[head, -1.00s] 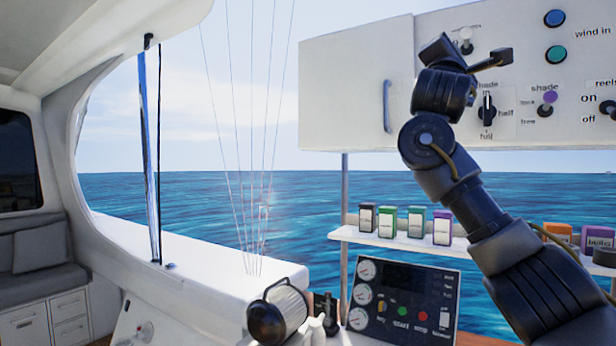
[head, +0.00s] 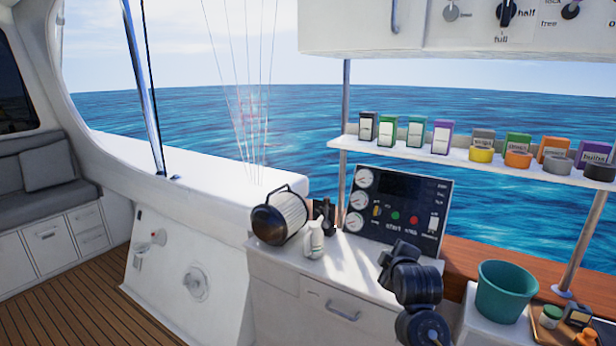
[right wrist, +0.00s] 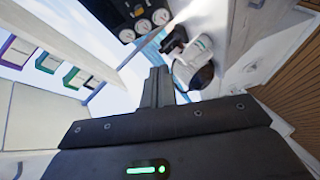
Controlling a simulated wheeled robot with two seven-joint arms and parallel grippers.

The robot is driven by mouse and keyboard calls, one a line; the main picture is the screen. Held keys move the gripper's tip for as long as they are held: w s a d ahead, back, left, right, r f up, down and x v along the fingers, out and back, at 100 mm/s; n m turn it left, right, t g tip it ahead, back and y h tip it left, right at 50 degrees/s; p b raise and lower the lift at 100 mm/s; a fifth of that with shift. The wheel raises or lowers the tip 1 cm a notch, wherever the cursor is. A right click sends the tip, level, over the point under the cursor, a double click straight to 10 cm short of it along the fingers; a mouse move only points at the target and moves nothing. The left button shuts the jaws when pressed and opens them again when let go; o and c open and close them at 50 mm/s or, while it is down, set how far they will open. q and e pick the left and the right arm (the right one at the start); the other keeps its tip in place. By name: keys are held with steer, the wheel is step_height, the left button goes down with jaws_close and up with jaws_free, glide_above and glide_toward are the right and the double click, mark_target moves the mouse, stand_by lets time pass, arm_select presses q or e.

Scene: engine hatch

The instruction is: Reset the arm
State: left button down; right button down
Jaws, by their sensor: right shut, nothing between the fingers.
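My right gripper (head: 386,262) is low in the head view, in front of the white counter (head: 345,262) and below the gauge panel (head: 400,207). Its dark arm comes up from the bottom edge, and most of the arm is out of the picture. In the right wrist view the right gripper's fingers (right wrist: 158,86) are together, with nothing between them. The overhead switch panel (head: 465,25) is well above it, cut off by the top edge. My left gripper is in neither view.
A shelf (head: 400,149) holds small boxes and tape rolls. A teal bucket (head: 503,292) stands to the right. Wooden floor (head: 95,305) is clear at left.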

steer(key=s+d+f+m+g+y, duration=0.1)
steer(key=s+f+m+g, duration=0.4)
steer(key=s+f, duration=1.5)
steer(key=s+d+f+m+g, duration=0.2)
steer(key=s+f+m+g, duration=0.1)
steer(key=s, duration=1)
steer(key=s+d+f+m+g, duration=0.15)
steer(key=s+f, duration=0.25)
steer(key=s, duration=0.9)
step_height(320, 180, down, 24)
steer(key=g, duration=0.2)
steer(key=s+d+f+g, duration=0.1)
steer(key=s+d+f, duration=0.1)
steer(key=s+f, duration=1.5)
steer(key=shift+s+d+f+m+h, duration=0.15)
steer(key=shift+s+f+m+h, duration=0.2)
steer(key=shift+s, duration=0.1)
